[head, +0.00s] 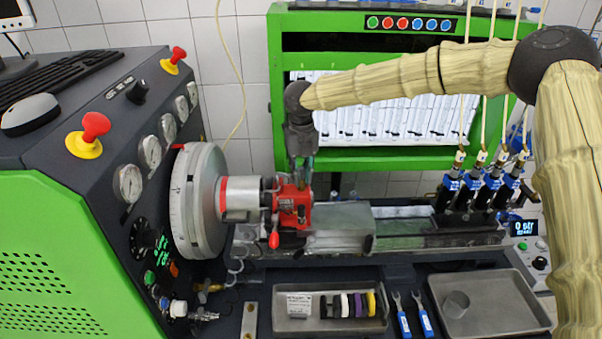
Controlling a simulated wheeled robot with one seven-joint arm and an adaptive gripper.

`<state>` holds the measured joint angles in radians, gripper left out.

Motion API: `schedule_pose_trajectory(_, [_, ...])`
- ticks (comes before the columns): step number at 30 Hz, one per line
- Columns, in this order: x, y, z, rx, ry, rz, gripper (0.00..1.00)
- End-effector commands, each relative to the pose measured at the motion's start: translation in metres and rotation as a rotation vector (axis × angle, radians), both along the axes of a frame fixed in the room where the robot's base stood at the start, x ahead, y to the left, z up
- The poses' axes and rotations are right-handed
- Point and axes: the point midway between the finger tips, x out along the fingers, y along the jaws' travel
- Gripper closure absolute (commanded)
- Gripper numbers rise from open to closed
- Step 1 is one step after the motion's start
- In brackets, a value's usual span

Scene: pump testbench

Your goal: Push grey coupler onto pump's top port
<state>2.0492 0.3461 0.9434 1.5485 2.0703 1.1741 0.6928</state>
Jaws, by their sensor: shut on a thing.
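The pump (293,212), with a red body, sits on the test bench at the right end of a silver cylinder. My gripper (301,176) points straight down over the top of the pump, its fingertips close to or at the pump's upper side. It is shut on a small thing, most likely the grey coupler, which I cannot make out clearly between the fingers. The pump's top port is hidden behind the fingertips. I cannot tell whether the coupler touches the port.
A large grey disc (199,200) stands left of the pump, and a metal bench rail (400,233) runs right. In front lie a tray of coloured rings (282,328), two blue-handled wrenches (413,315) and a tray (510,312) with a grey cup (456,304). Blue injectors (475,190) stand at right.

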Motion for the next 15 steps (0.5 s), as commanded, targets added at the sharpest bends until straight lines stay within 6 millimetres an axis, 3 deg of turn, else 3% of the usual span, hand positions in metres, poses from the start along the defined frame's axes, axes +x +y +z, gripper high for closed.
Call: schedule_pose_trajectory(15, [0.0000,0.0002,-0.0062,0.001,0.000,0.000,1.00])
